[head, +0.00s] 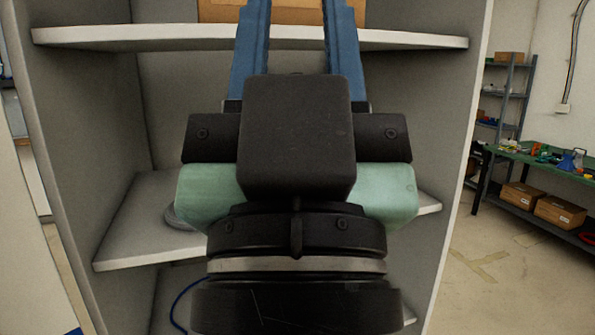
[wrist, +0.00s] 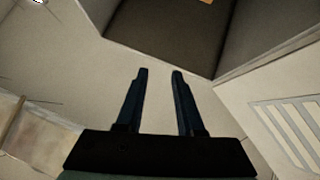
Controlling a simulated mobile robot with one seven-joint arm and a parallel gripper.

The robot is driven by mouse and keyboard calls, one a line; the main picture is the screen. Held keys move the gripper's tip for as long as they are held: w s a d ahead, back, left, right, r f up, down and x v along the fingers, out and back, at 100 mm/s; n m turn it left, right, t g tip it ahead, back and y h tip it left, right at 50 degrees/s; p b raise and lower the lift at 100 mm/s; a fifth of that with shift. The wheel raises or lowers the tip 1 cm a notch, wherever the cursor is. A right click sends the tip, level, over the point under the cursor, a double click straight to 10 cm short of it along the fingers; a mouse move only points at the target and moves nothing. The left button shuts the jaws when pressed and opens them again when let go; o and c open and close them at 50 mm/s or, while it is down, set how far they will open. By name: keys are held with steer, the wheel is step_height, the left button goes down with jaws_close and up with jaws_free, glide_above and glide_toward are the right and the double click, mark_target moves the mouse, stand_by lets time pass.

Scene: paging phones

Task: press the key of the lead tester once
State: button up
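I cannot make out the lead tester or its key in either view. My gripper (wrist: 160,72) is open and empty, with its two blue fingers apart and pointing up in the wrist view. In the head view its dark body and fingers cover the middle of a grey shelf unit (head: 95,150), and the fingertips run out of the top of the frame. A grey rounded thing (head: 176,218) shows partly on the middle shelf, mostly hidden behind my gripper; I cannot tell what it is.
A brown box (head: 218,12) sits on the upper shelf (head: 420,40). A blue cable (head: 180,303) hangs below the middle shelf (head: 125,240). At the right stand a green-topped bench (head: 525,158) with boxes beneath and a rack (head: 507,100). Open floor lies between.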

jaws_close()
stand_by(1.2)
